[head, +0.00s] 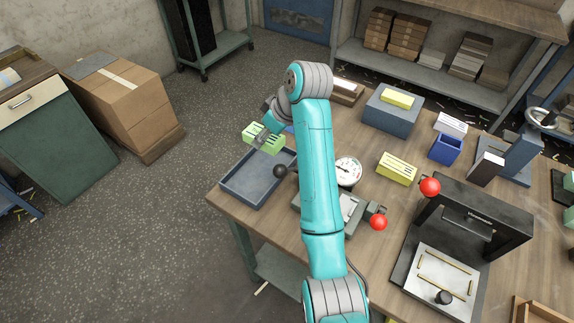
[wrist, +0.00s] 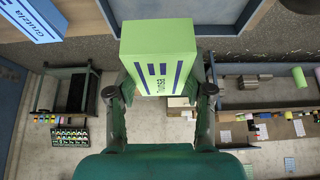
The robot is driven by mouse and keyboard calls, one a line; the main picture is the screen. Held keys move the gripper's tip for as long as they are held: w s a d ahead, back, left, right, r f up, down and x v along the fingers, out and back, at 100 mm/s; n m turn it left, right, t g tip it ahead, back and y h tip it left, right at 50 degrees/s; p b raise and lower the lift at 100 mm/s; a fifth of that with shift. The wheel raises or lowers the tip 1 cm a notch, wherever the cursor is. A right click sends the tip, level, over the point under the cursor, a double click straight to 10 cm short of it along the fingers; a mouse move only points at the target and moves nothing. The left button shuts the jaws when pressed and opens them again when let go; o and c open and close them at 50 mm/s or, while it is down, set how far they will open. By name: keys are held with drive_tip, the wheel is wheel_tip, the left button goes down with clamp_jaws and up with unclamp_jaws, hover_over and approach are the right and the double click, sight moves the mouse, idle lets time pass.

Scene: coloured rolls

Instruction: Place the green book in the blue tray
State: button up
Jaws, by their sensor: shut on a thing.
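The green book (head: 260,138) is a light green block with dark stripes on its face. My gripper (head: 267,139) is shut on it and holds it up near the far left corner of the table. In the wrist view the green book (wrist: 158,45) sits between the two fingers of my gripper (wrist: 158,92), its lettered spine facing the camera. The blue tray (head: 249,184) is a shallow, slate-blue rectangle at the table's left edge. Its visible floor is bare. The book appears above and beyond the tray's far side in the head view; the exact height is unclear.
A dial gauge (head: 349,171) and a machine with red knobs stand right of the tray. A yellow book (head: 397,168) lies on the table, and another (head: 397,98) rests on a grey-blue box. A small blue bin (head: 446,148) stands farther right. Left of the table is open floor.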

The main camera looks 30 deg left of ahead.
sight(280, 146)
drive_tip(key=f, duration=0.4)
drive_tip(key=shift+w+d+f, duration=0.1)
drive_tip(key=shift+d+f, duration=0.1)
drive_tip(key=shift+f, duration=0.1)
drive_tip(key=shift+a+f, duration=0.1)
drive_tip(key=shift+f, duration=2.15)
drive_tip(key=shift+f, duration=0.15)
drive_tip(key=o, duration=1.3)
drive_tip(key=v, duration=1.2)
